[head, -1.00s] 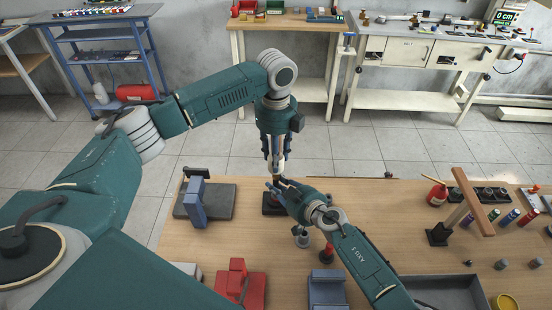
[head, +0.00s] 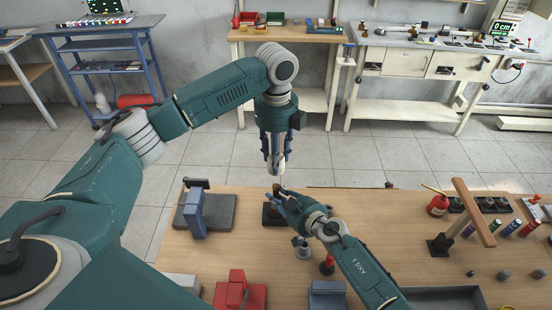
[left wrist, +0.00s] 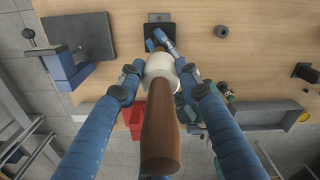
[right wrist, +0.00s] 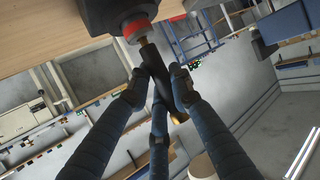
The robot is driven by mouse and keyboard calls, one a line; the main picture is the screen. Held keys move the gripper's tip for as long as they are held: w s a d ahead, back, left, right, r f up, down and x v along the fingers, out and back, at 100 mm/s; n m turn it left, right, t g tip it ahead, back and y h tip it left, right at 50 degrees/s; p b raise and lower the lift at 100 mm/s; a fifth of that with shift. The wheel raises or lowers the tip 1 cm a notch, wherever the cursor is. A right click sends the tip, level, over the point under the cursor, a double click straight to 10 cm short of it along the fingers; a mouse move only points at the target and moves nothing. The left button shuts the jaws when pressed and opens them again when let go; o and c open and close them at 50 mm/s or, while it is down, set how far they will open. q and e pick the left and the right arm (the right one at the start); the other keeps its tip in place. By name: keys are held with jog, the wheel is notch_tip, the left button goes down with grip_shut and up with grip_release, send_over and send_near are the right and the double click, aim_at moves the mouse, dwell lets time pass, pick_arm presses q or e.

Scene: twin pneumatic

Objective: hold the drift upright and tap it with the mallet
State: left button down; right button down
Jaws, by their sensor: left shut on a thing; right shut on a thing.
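My left gripper (head: 275,158) is shut on the mallet. In the head view, the cream head (head: 276,167) hangs a little above my right gripper (head: 280,197). My right gripper is shut on the drift. In the right wrist view, the drift (right wrist: 159,87) has a dark body and a brass-coloured end; its thin other end meets a red ring (right wrist: 137,28) on a black block. I cannot tell whether it is exactly upright.
The black block also shows on the bench (head: 272,214). A grey plate with a blue block (head: 193,215) is left of it, a red fixture (head: 238,292) in front.

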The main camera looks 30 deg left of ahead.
jog(key=c, duration=1.5)
grip_release()
jog(key=shift+f, duration=0.1)
jog(key=shift+d, duration=0.15)
jog(key=shift+d+r, duration=0.3)
jog(key=shift+d, duration=0.15)
jog(key=v, duration=0.6)
jog(key=shift+s, duration=0.25)
jog(key=shift+d, duration=0.1)
